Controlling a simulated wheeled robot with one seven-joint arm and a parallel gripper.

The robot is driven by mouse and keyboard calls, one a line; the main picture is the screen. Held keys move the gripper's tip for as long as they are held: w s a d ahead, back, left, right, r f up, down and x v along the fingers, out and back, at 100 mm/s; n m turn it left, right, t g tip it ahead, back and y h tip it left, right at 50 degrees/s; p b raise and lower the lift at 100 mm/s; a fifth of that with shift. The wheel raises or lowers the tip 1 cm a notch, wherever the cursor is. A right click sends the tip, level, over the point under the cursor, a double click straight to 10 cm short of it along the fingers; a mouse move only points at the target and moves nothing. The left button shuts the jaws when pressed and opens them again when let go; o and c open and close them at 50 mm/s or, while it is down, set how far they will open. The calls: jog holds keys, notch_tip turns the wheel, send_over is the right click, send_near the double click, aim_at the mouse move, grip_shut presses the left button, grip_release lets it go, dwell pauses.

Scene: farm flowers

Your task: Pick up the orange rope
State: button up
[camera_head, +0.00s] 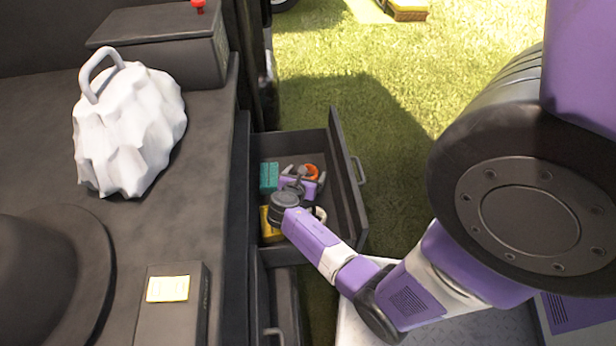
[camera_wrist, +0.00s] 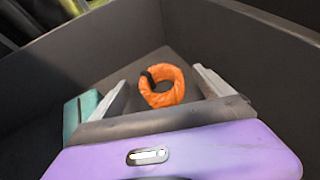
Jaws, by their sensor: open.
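The orange rope (camera_wrist: 162,86) is a coiled ring with a black band at its left. It lies on the floor of an open dark drawer, near a corner in the wrist view. It also shows in the head view (camera_head: 311,172), partly hidden by my gripper. My gripper (camera_wrist: 160,90) is open and reaches down into the drawer. In the wrist view its two grey fingers stand to the left and right of the rope, apart from it. In the head view my gripper (camera_head: 301,173) is beside the rope. I cannot tell its exact height above the rope.
The drawer (camera_head: 349,180) has raised walls close around my gripper. A teal box (camera_head: 269,177) and a yellow item (camera_head: 269,226) lie inside it. A dark counter (camera_head: 205,150) with a white lumpy object (camera_head: 128,130) stands at left. Grass lies beyond the drawer.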

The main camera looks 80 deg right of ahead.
jog(key=c, duration=1.7)
jog(key=shift+r, duration=0.15)
